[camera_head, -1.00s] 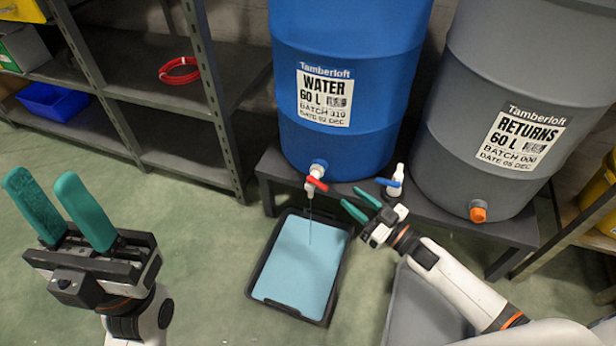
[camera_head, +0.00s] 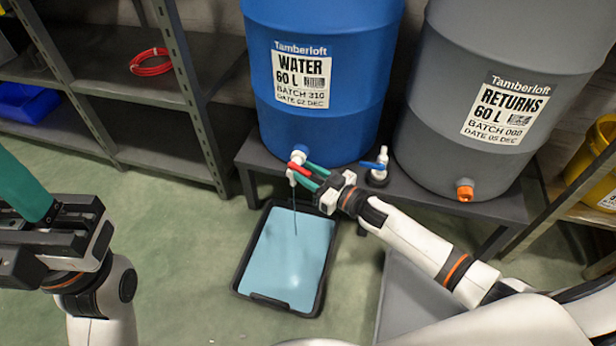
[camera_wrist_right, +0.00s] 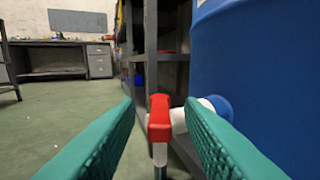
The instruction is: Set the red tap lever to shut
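The red tap lever (camera_head: 299,169) is on the white tap (camera_head: 298,157) low on the blue WATER barrel (camera_head: 325,95). A thin stream falls from the tap into the tray (camera_head: 240,284) below. My right gripper (camera_head: 308,176) is at the lever, coming from the right. In the right wrist view, the red lever (camera_wrist_right: 159,118) stands between the green fingers, with a gap on each side. The right gripper is open around it. My left gripper (camera_head: 40,225) is at the left edge, partly cut off, far from the tap; one finger shows.
A second tap with a blue lever (camera_head: 374,165) stands on the dark bench (camera_head: 430,199), close behind my right gripper. The grey RETURNS barrel (camera_head: 470,100) with an orange outlet (camera_head: 465,190) is at the right. Shelving (camera_head: 150,135) with a red coil (camera_head: 151,62) is at the left.

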